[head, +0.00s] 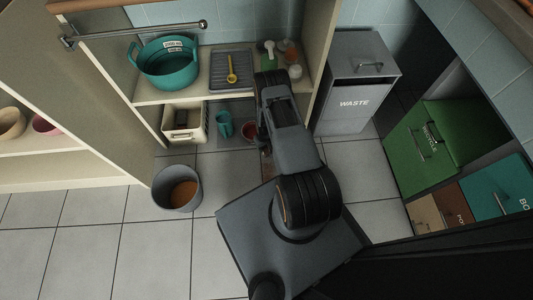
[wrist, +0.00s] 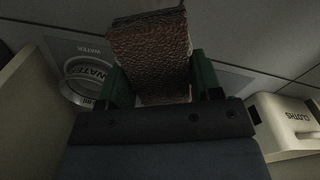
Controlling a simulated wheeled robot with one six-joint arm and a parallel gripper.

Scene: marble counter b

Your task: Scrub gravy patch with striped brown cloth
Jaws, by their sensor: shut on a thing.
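My gripper (wrist: 160,80) shows in the wrist view with its two green fingers on either side of a brown, rough-textured cloth (wrist: 150,45). The fingers are shut on the cloth, which hangs out past them. Stripes are hard to make out in the dim light. In the head view my arm reaches down to the floor at the open cabinet, and my gripper is mostly hidden behind it. I cannot make out a gravy patch in either view.
A cream bin (head: 184,121) marked CLOTHS (wrist: 290,125) and a teal jug (head: 224,124) stand under the shelf. A teal tub (head: 167,63) and grey rack (head: 232,70) sit above. A grey bucket (head: 160,194), grey waste bin (head: 350,100) and green recycle bin (head: 430,140) stand around open floor.

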